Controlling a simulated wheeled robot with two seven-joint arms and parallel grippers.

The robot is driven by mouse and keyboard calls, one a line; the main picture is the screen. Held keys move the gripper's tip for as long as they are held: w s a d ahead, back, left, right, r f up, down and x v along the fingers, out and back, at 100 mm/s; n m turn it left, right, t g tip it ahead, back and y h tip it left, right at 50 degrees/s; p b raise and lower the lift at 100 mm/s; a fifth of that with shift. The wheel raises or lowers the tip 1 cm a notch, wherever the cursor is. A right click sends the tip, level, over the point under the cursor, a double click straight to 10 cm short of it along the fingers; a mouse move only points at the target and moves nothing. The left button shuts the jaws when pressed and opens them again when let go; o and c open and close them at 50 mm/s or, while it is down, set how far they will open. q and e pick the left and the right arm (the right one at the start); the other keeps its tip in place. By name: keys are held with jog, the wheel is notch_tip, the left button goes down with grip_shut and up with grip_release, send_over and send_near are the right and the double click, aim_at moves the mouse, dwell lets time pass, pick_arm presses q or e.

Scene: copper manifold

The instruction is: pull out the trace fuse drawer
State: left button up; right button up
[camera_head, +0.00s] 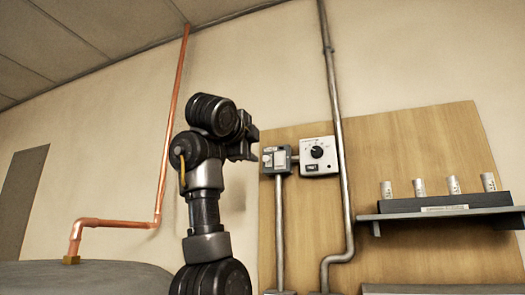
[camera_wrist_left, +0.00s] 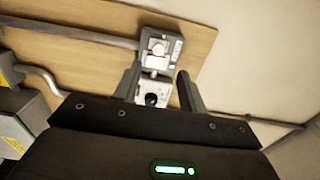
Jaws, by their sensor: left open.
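A small grey box with a pale front (camera_head: 276,160), likely the one with the trace fuse drawer, is mounted on the wooden wall panel. In the left wrist view the grey box (camera_wrist_left: 172,45) shows beyond the fingertips, turned in the picture. I cannot tell from the views whether its drawer is in or out. My left gripper (camera_head: 252,143) is raised just left of the box, apart from it in the picture. In the left wrist view its two fingers (camera_wrist_left: 160,69) are spread with nothing held between them. My right gripper is not in view.
A white control box with a black knob (camera_head: 319,155) sits right beside the grey box. A grey conduit (camera_head: 337,110) runs down close to its right. A shelf (camera_head: 440,213) with several white cylinders is at right. A copper pipe (camera_head: 167,140) runs up the left wall.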

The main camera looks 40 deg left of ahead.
aim_at(265, 159)
pick_arm(q)
jog(key=p+x, duration=0.3)
jog(key=x, duration=0.4)
jog(key=shift+w+a+p, duration=0.1)
jog(key=shift+w+p, duration=0.15)
jog(key=shift+p, duration=0.2)
jog(key=shift+w, duration=0.1)
jog(key=shift+w+f, duration=0.1)
jog(key=shift+w, duration=0.05)
grip_shut()
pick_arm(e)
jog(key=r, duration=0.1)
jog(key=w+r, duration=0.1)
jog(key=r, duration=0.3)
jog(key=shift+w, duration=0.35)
